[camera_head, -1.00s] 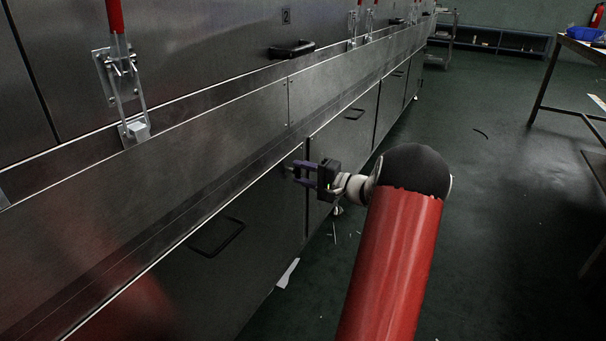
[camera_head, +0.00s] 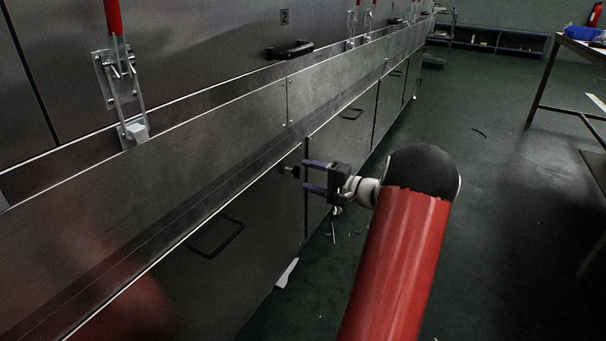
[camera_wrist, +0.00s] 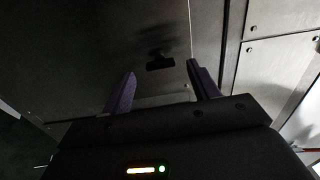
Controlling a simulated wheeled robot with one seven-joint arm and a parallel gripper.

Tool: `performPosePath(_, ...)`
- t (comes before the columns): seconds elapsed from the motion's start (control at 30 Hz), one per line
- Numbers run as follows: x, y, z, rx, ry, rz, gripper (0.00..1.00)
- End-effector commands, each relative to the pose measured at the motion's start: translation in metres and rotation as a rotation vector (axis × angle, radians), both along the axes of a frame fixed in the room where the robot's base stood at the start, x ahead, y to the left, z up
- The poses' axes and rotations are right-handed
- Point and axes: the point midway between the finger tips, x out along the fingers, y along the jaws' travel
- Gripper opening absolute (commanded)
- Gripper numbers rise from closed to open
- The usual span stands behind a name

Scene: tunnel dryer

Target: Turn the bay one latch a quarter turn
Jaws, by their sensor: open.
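The latch (camera_head: 291,171) is a small dark knob on the lower steel panel door (camera_head: 262,200), close to the door's right edge. In the wrist view the latch (camera_wrist: 160,63) shows as a short dark bar on a stem, lying roughly crosswise in the picture. My gripper (camera_head: 306,175) is open and empty, with its two purple fingers pointing at the door. Its fingertips are just short of the latch, with a small gap between. In the wrist view the latch appears between the fingers of my gripper (camera_wrist: 161,80).
A black pull handle (camera_head: 216,237) is on the same door, below and left. A steel ledge (camera_head: 230,112) runs above. Red-handled clamps (camera_head: 122,85) stand on the upper face. Dark green floor (camera_head: 480,230) lies open at the right, near a table (camera_head: 575,75).

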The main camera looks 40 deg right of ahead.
Motion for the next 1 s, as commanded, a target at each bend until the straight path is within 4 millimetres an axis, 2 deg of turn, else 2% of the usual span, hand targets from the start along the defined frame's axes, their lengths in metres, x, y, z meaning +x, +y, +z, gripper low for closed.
performPosePath(0.1, -0.020, -0.008, 0.000, 0.001, 0.001, -0.002, 0.60)
performPosePath(0.3, -0.040, -0.017, 0.000, 0.001, 0.001, -0.001, 0.60)
performPosePath(1.0, -0.043, -0.018, 0.000, 0.001, 0.000, 0.000, 0.60)
